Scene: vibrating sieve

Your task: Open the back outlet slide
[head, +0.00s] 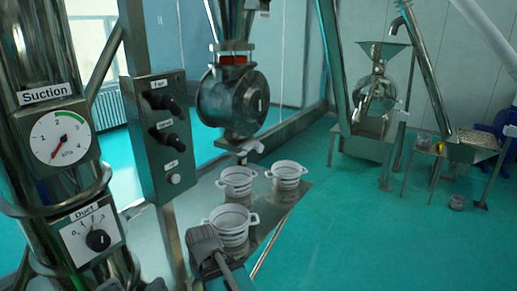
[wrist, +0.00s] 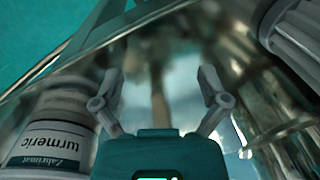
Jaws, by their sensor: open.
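My gripper (wrist: 160,82) is open in the wrist view, its two grey fingers spread apart with nothing between them. Behind the fingers is a blurred, shiny metal surface. I cannot make out the back outlet slide for certain in either view. In the head view a round metal machine body (head: 232,100) hangs at the centre, with a pale spout-like part (head: 250,147) below it. Whether this part belongs to an outlet slide is unclear.
A turmeric jar (wrist: 55,125) stands left of my gripper, and a ribbed grey part (wrist: 290,35) is at upper right. White two-handled pots (head: 235,180) stand on a metal shelf (head: 268,222). A control box (head: 160,135) and gauge column stand left.

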